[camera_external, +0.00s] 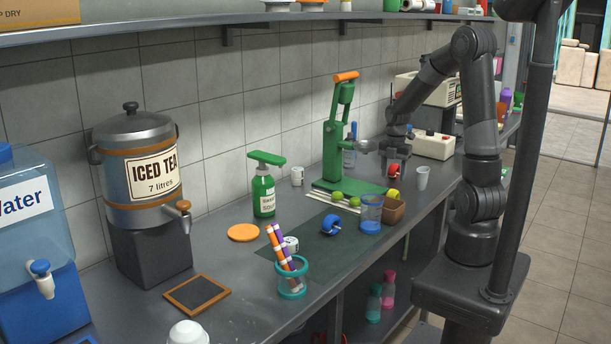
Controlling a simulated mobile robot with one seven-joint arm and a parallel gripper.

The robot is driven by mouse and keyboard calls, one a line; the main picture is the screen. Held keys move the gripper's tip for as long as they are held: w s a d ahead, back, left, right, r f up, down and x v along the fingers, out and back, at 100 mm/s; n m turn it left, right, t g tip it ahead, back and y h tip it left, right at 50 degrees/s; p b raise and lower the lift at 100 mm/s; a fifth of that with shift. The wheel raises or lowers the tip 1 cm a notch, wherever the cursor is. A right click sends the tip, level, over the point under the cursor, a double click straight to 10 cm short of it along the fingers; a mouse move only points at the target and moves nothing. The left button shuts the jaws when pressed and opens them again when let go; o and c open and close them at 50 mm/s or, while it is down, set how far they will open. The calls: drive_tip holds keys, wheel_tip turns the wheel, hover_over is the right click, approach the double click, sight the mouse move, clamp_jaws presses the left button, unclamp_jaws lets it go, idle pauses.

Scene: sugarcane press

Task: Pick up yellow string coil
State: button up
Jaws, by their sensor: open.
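A small yellow item, which looks like the yellow string coil (393,195), lies on the counter right of the green limes and behind the brown box. It is small and partly hidden. My gripper (396,158) points down over the counter, behind and above the yellow coil and close to a red coil (394,171). It is open, and I see nothing yellow in it. I cannot tell whether the fingers touch the red coil.
A green press (334,150) stands left of my gripper. A blue coil (330,225), a blue jar (371,212), a brown box (392,212) and a clear cup (422,177) stand nearby. The front-left counter holds a pen cup (292,282).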

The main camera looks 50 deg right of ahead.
sight(393, 190)
drive_tip(key=f, duration=0.9)
drive_tip(key=shift+s+f, duration=0.25)
drive_tip(key=shift+f, duration=0.15)
drive_tip(key=c, duration=1.1)
